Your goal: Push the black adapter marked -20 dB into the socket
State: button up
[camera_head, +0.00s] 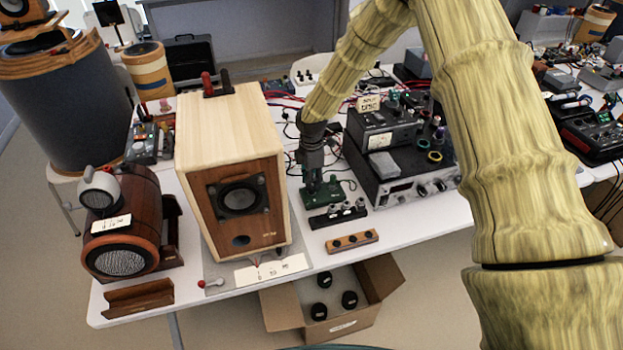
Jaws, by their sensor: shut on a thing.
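My gripper (313,172) is at the middle of the bench, pointing down, with its fingers shut on a small dark thing. This looks like the black adapter, but the fingers hide most of it and its -20 dB marking cannot be read. The fingertips are right at a green block (328,193) on the white table. The socket itself cannot be made out; the gripper covers part of the block. I cannot tell whether the adapter touches the block or is apart from it.
A wooden speaker (222,140) stands close left of my gripper. Stacked grey electronics (400,165) stand close right. A black strip with knobs (338,216) and a wooden holder (352,241) lie in front. An open cardboard box (375,300) is below the front edge.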

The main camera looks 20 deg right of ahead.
jog(key=shift+f+b, duration=0.35)
jog(key=shift+f, duration=0.6)
dwell(0.6)
jog(key=o, duration=0.9)
jog(key=shift+r, duration=0.15)
jog(key=shift+r+p, duration=2.45)
jog(key=shift+r, duration=1.25)
